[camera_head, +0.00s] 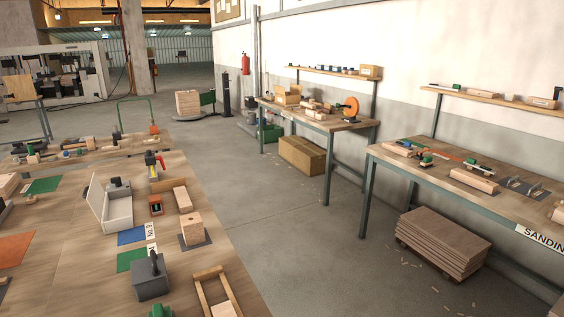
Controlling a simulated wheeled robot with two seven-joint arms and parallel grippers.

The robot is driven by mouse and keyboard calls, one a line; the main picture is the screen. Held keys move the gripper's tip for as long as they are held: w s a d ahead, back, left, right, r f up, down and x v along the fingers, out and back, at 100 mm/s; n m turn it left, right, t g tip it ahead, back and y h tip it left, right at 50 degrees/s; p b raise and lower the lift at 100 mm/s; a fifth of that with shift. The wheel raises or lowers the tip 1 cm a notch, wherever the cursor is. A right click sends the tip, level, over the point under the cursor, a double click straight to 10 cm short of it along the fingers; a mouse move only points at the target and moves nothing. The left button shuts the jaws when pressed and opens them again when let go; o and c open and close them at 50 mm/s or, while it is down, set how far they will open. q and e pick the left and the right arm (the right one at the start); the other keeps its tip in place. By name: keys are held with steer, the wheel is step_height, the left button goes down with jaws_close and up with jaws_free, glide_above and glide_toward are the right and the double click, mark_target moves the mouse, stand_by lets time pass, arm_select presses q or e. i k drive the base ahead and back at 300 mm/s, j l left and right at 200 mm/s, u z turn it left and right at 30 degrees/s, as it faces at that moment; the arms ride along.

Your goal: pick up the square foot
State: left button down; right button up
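I cannot single out a square foot for certain. On the near left table (225,262), a squarish stack of pale wooden pieces (192,228) stands on a dark grey pad. A pale wooden block (182,199) lies just behind it. Neither of my grippers is in view.
The near table also holds a white open case (112,209), a dark grey box with a handle (152,279) and a wooden frame (217,295) at the front edge. Concrete floor (285,240) is clear to its right. Two workbenches (320,116) (450,180) stand along the wall, with stacked boards (442,243) below the nearer one.

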mark_target(193, 234)
steer(key=k+j+u, duration=0.2)
steer(key=k, duration=0.45)
steer(key=u, duration=0.45)
steer(key=l+u, duration=0.15)
steer(key=u, duration=0.3)
steer(key=l+u, duration=0.1)
steer(key=u, duration=0.3)
steer(key=l+u, duration=0.1)
steer(key=u, duration=0.35)
steer(key=l+u, duration=0.1)
steer(key=u, duration=0.35)
steer(key=k+l, duration=0.1)
steer(key=l, duration=0.5)
steer(key=k+l, duration=0.1)
steer(key=l, duration=0.55)
steer(key=k+l, duration=0.1)
steer(key=l, duration=0.5)
steer(key=k+l, duration=0.15)
steer(key=l, duration=0.45)
steer(key=k+l+u, duration=0.1)
steer(key=l, duration=0.55)
steer(key=k+l, duration=0.1)
steer(key=l, duration=0.5)
steer(key=k+l, duration=0.15)
steer(key=l, duration=0.45)
steer(key=k+l, duration=0.1)
steer(key=l, duration=0.5)
steer(key=i+j, duration=0.5)
steer(key=i+j+u, duration=0.05)
steer(key=i, duration=0.05)
